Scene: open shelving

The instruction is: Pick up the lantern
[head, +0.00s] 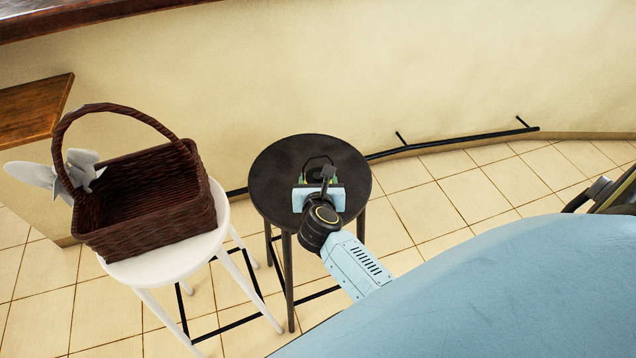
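A small dark lantern (316,162) with a thin angular handle stands on the round black stool (275,172). Only its upper, far part shows; the rest is hidden behind my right gripper. My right gripper (320,180) comes in from the lower right, with its light blue palm over the stool top and its fingers pointing away from me at the lantern. The fingers are small and mostly hidden, so I cannot tell whether they touch or grip it. My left gripper is not in view.
A brown wicker basket (150,205) with a tall handle stands on a white stool (180,262) at the left, with a pale object (38,176) beside it. A wooden ledge (30,110) is further left. A wall and black foot rail (455,142) run behind.

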